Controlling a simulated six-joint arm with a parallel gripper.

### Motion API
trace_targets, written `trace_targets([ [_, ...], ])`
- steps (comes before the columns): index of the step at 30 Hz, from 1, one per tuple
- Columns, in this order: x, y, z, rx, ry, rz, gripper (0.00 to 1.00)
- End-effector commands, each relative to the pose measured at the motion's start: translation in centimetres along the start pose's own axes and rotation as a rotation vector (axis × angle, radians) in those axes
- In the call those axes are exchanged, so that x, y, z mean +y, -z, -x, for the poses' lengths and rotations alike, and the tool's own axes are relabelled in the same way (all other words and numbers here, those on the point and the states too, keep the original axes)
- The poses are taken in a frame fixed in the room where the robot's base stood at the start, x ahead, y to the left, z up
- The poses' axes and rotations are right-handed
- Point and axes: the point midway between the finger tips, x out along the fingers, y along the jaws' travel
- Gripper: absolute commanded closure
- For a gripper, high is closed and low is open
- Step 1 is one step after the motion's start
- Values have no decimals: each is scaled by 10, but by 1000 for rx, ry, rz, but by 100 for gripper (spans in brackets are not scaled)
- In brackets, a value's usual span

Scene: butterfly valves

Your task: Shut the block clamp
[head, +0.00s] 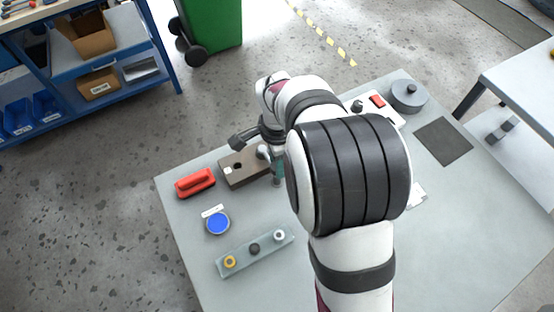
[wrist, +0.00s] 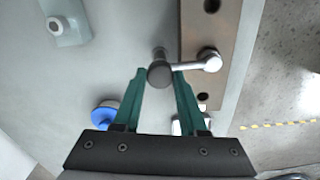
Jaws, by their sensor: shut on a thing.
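The block clamp is a brown-grey block (head: 236,174) with dark holes, near the table's far left edge. It also shows in the wrist view (wrist: 208,32), where a silver lever (wrist: 190,65) reaches from a round pivot on the block to a dark upright handle knob (wrist: 160,76) beside the block. My gripper (wrist: 159,72) has its teal fingers on either side of this knob, shut on it near the fingertips. In the head view my gripper (head: 277,182) is at the block's right end, and my arm and wrist hide the knob.
A red handle (head: 195,183) lies left of the block. A blue disc (head: 217,223) and a strip with several small knobs (head: 252,251) lie nearer. A grey round part (head: 408,96), a red switch (head: 377,101) and a dark mat (head: 443,141) are on the right.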

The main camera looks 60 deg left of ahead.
Motion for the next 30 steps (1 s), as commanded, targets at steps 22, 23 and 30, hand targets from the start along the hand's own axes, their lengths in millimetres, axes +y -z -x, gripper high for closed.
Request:
trace_targets([
  [22,0,0,0,1,1,-35,37],
  [23,0,0,0,1,1,-35,32],
  [30,0,0,0,0,0,-35,28],
])
